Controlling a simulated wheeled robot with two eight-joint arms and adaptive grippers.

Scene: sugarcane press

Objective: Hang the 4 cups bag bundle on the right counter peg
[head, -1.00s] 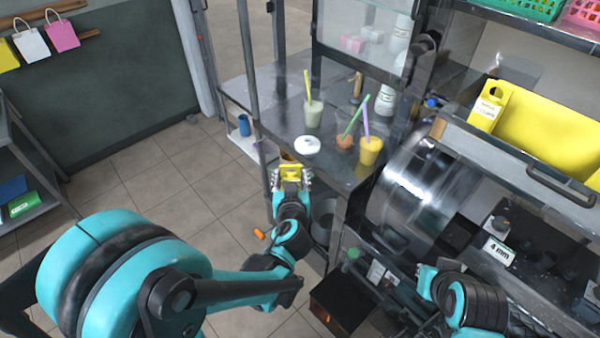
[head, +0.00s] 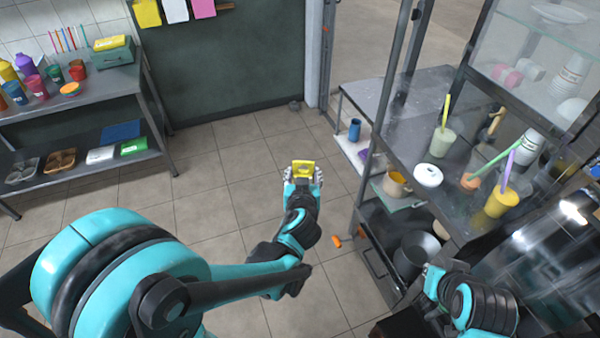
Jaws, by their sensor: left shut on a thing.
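My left gripper (head: 302,180) is shut on a small yellow piece (head: 303,167), held over the tiled floor between the shelf and the counter. The piece looks like the top of a yellow bag or tag; whether cups hang below it cannot be seen. My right gripper (head: 434,282) is at the lower right by the counter front, and its fingers are not clear. The counter (head: 400,125) at right carries several drink cups with straws. I cannot pick out a peg on it for sure.
Yellow, white and pink bags (head: 175,10) hang on the back wall. A grey shelf (head: 110,90) with bottles and cups stands at left. A brown mug (head: 396,184) and a white lid (head: 428,175) are near the counter's left edge. The floor between is mostly free.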

